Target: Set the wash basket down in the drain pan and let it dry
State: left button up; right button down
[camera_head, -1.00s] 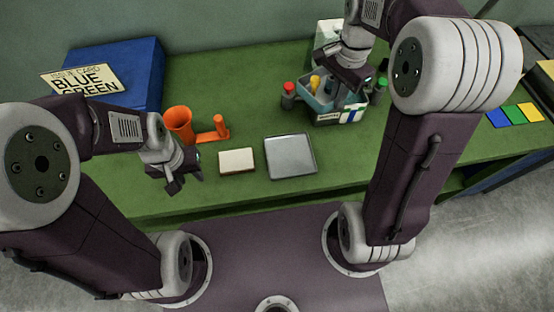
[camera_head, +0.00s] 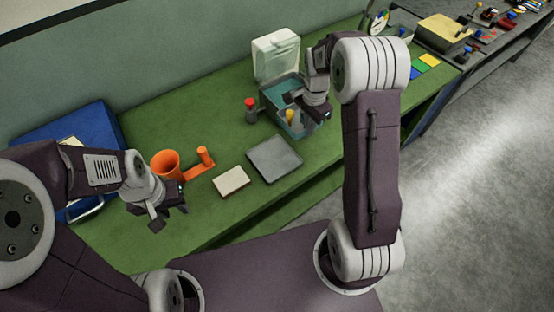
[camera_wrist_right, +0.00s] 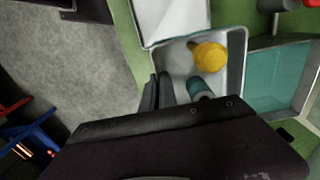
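The drain pan, seemingly the flat grey tray (camera_head: 274,158), lies on the green bench and looks empty. A light-walled container (camera_wrist_right: 228,70) in the right wrist view holds a yellow-topped thing (camera_wrist_right: 209,57) and a teal thing (camera_wrist_right: 199,88). It may be the wash basket. A teal compartment (camera_wrist_right: 276,78) lies beside it. My right gripper (camera_head: 318,112) is at this container, partly hiding it in the head view. Its fingers (camera_wrist_right: 157,91) are close together at the container's wall; the grip is unclear. My left gripper (camera_head: 169,215) is open and empty above the bench's left front.
A white upright lid (camera_head: 276,56) stands behind the container. A red-capped bottle (camera_head: 250,110) is at its left. A cream block (camera_head: 231,181), an orange cup holder (camera_head: 166,165) and a blue box (camera_head: 95,130) stand further left.

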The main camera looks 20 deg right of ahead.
send_over(281, 170)
notch_tip(281, 170, down, 6)
jog(key=shift+f+p, duration=0.2)
jog(key=shift+p, duration=0.1)
notch_tip(281, 170, down, 4)
jog(key=shift+s+d+r, duration=0.1)
jog(key=shift+r, duration=0.15)
jog(key=shift+f, duration=0.3)
jog(key=shift+f, duration=0.15)
jog(key=c, duration=2)
grip_release()
jog(key=shift+o, duration=0.2)
